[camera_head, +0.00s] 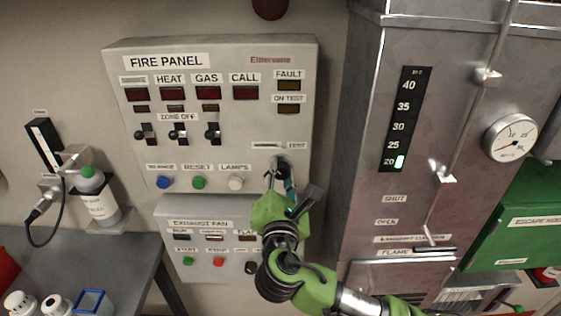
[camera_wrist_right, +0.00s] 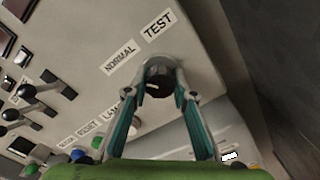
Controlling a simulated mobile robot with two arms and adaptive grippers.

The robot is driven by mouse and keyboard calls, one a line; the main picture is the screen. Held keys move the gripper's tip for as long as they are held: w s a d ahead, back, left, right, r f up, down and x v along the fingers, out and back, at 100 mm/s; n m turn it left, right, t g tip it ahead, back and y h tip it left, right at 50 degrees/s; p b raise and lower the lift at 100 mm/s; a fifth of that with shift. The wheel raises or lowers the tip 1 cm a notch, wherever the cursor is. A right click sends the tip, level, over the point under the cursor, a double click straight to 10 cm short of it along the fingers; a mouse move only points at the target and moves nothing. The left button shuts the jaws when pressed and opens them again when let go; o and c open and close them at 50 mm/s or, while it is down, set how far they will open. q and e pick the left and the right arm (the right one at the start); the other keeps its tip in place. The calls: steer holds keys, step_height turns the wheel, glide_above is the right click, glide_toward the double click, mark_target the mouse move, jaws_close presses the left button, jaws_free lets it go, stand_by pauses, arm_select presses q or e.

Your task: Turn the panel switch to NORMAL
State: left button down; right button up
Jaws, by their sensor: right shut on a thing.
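The grey fire panel (camera_head: 225,55) hangs on the wall. Its panel switch (camera_head: 283,168) is a dark knob at the lower right, below a small label strip whose right end reads TEST. My right gripper (camera_head: 281,178) reaches up to it from below. In the right wrist view, the fingers of my right gripper (camera_wrist_right: 157,92) are closed around the switch (camera_wrist_right: 158,80), one on each side. The NORMAL label (camera_wrist_right: 119,57) and the TEST label (camera_wrist_right: 158,26) lie beyond it. The fingers partly hide the knob, so I cannot tell which label it points to. My left gripper is out of view.
Several zone toggles (camera_head: 179,133) and blue, green and white buttons (camera_head: 199,183) sit left of the switch. The exhaust fan box (camera_head: 200,240) is just below. A steel cabinet (camera_head: 370,130) with a gauge (camera_head: 510,137) stands to the right. A grey table (camera_head: 110,250) is at lower left.

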steer(key=shift+f+n+p, duration=0.15)
steer(key=shift+n+p, duration=0.55)
steer(key=shift+n, duration=0.1)
steer(key=o, duration=1.1)
steer(key=shift+s, duration=0.2)
steer(key=s, duration=1.1)
steer(key=shift+s, duration=0.35)
